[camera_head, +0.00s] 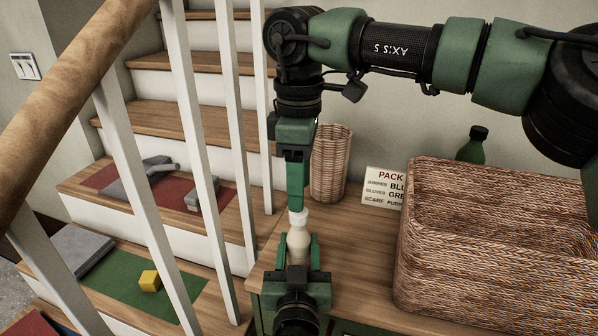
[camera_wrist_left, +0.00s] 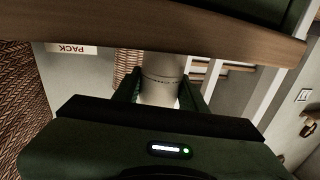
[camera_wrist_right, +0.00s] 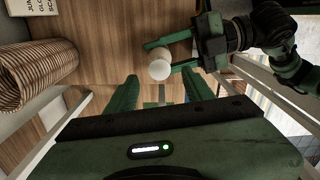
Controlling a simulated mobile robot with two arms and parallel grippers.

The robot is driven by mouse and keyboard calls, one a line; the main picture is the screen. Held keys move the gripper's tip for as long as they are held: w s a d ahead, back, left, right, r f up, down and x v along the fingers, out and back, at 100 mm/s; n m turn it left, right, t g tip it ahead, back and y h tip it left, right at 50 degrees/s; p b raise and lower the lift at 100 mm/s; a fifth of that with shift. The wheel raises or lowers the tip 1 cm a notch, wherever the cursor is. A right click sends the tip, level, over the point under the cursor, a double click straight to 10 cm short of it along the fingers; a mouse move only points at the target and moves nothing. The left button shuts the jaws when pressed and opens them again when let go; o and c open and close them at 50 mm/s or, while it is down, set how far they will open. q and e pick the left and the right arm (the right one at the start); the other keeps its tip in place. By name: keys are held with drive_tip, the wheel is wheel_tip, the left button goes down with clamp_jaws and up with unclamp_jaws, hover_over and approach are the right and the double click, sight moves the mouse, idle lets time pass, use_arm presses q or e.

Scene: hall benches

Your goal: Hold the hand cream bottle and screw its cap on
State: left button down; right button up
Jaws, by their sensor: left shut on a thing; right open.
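The cream-coloured hand cream bottle (camera_head: 299,246) stands upright between the fingers of my left gripper (camera_head: 299,240), which is shut on it above the bench. The bottle also shows between the fingers in the left wrist view (camera_wrist_left: 160,90). A white cap (camera_head: 298,217) sits at the bottle's top; I cannot tell how tightly it is seated. My right gripper (camera_head: 297,207) points down from above, its tips close to the cap. In the right wrist view its fingers (camera_wrist_right: 160,88) are apart with nothing held, and the round cap (camera_wrist_right: 160,69) shows just beyond the tips.
A large wicker basket (camera_head: 420,280) stands on the wooden bench (camera_head: 355,240) at right. A tall wicker bin (camera_head: 330,165), a packing sign (camera_head: 383,188) and a green bottle (camera_head: 471,150) are behind.

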drive_tip(key=n, duration=0.5)
drive_tip(key=shift+a+r, duration=0.1)
drive_tip(key=n, duration=0.4)
drive_tip(key=shift+r+n, duration=0.1)
drive_tip(key=shift+n, duration=0.3)
drive_tip(key=n, duration=0.7)
drive_tip(key=shift+a+r, duration=0.1)
drive_tip(key=shift+r, duration=0.1)
drive_tip(key=n, duration=0.7)
drive_tip(key=shift+r+n, duration=0.2)
drive_tip(key=shift+n, duration=0.1)
drive_tip(key=n, duration=0.7)
drive_tip(key=shift+r, duration=0.2)
drive_tip(key=n, duration=0.5)
drive_tip(key=shift+r, duration=0.15)
drive_tip(key=n, duration=0.7)
drive_tip(key=shift+r, duration=0.15)
drive_tip(key=n, duration=0.7)
drive_tip(key=shift+r, duration=0.2)
drive_tip(key=n, duration=0.6)
drive_tip(key=shift+w+r, duration=0.1)
drive_tip(key=shift+r, duration=0.05)
